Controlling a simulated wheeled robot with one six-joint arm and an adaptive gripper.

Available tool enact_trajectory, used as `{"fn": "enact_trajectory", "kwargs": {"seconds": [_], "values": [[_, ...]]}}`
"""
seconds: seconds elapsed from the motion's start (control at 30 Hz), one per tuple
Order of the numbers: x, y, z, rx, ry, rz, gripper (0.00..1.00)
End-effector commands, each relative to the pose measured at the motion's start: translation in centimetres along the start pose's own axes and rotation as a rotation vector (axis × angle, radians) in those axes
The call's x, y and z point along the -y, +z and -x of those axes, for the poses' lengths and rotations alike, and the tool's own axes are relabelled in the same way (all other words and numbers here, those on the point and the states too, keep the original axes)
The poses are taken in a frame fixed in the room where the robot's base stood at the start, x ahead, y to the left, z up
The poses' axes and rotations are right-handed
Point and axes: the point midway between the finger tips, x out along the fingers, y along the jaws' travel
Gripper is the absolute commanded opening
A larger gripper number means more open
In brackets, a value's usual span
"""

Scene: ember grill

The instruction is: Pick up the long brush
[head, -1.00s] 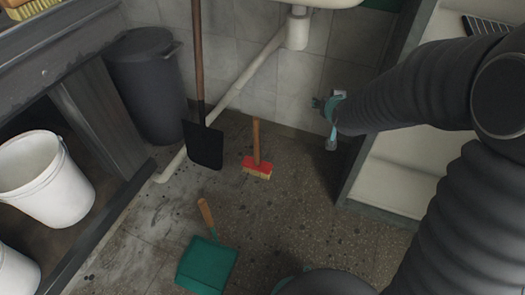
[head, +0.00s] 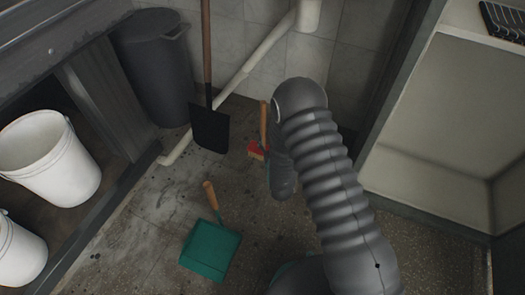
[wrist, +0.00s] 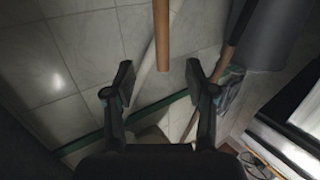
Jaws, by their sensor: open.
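The brush (head: 264,122) stands upright on the floor in the head view, with a wooden handle and a red head with pale bristles. My arm hides its right side. In the wrist view a wooden handle (wrist: 161,35), apparently the brush's, comes down from the top edge. Its end lies just ahead of the gap between my fingers. My gripper (wrist: 159,82) is open and empty, one finger to each side of the handle's line. In the head view the fingers are hidden behind my arm.
A black long-handled shovel (head: 209,128) leans left of the brush, by a white pipe (head: 255,62) and a dark bin (head: 155,65). A green dustpan (head: 210,250) lies on the floor in front. White buckets (head: 50,160) stand at left, a shelf unit (head: 440,120) at right.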

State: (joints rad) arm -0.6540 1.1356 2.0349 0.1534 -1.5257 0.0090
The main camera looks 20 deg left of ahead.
Motion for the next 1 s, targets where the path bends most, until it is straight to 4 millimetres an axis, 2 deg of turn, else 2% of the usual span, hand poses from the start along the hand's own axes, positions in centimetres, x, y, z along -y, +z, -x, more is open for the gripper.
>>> {"fn": "enact_trajectory", "kwargs": {"seconds": [0.03,0.17,0.6,0.87,1.0], "values": [[0.3,0.7,0.3,-0.007,-0.005,0.002,0.56],[0.7,1.2,0.1,-0.025,-0.011,0.005,0.56],[0.8,1.0,-6.8,-0.026,-0.01,0.005,0.56],[0.7,1.0,-8.5,-0.024,-0.01,0.005,0.56],[0.3,1.0,-10.3,-0.026,-0.009,0.005,0.56]]}}
